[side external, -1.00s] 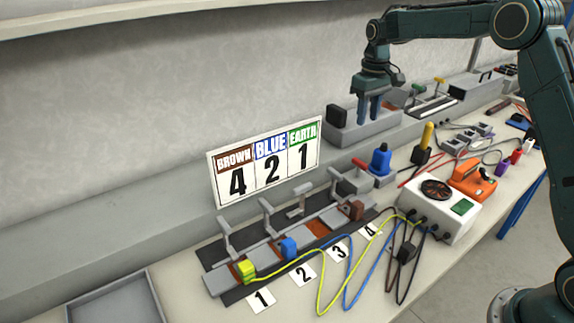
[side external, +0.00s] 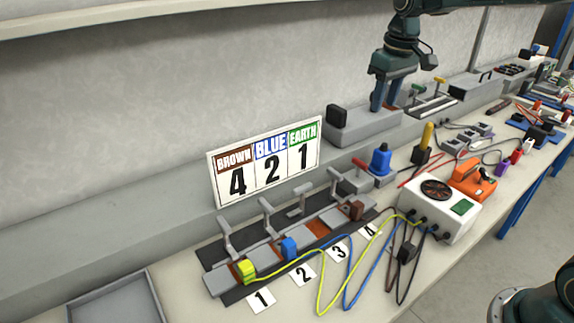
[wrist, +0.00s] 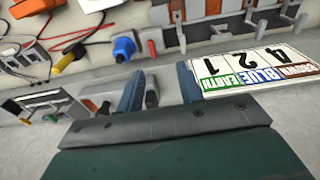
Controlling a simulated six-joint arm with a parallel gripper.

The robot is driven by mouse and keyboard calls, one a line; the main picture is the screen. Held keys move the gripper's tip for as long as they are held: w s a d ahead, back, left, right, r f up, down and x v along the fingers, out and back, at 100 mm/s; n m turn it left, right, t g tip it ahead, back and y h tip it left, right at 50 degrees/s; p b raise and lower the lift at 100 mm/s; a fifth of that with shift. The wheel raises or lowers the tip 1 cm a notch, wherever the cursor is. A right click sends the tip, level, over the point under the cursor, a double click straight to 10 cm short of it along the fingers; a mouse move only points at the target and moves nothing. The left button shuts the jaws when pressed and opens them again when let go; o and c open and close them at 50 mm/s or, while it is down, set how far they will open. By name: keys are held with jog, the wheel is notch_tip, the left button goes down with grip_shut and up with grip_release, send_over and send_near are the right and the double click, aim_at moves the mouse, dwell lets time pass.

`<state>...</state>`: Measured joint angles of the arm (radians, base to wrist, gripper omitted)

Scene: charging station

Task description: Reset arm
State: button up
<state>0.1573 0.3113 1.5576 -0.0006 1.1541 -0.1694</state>
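My gripper (side external: 384,106) is raised above the back ledge, right of the number sign, fingers pointing down. In the wrist view my gripper (wrist: 160,82) has its two fingers apart with nothing held between them. The terminal strip (side external: 330,212) lies front left on a dark mat. The yellow-green plug (side external: 246,270) sits at position 1, the blue plug (side external: 289,248) at position 2 and the brown plug (side external: 356,210) at position 4. The sign (side external: 266,162) reads brown 4, blue 2, earth 1.
A grey box with a black knob (side external: 337,116) stands close below my gripper. A white power unit (side external: 436,206), an orange device (side external: 472,180), and a blue knob (side external: 380,159) stand on the bench. An empty grey tray (side external: 112,300) is at the front left.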

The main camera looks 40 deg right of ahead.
jog(key=s+a+t, duration=0.2)
jog(key=s+a, duration=0.1)
jog(key=s, duration=1.1)
jog(key=s+a+t, duration=0.2)
jog(key=s+a, duration=0.2)
jog(key=s, duration=1)
jog(key=shift+s+a+r, duration=0.2)
jog(key=shift+s+r, duration=0.15)
jog(key=shift+s, duration=0.05)
